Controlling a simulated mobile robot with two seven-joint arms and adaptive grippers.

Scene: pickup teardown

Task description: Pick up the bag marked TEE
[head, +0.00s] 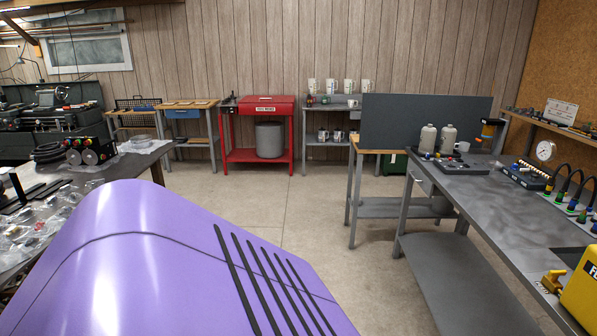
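Several small clear plastic bags (33,232) lie spread on the bench at the left, with small parts inside. Any markings on them are too small to read, so I cannot tell which one is marked TEE. More clear plastic lies further back on the same bench, near the black round parts (90,156). The purple panel in front hides part of this bench. Neither of my grippers shows in the head view.
A large purple panel (150,255) with black slots fills the lower left. Grey workbenches (500,192) with bottles, a gauge and hoses stand at right. A red cart (264,106) stands at the back wall. The concrete floor (290,212) in the middle is clear.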

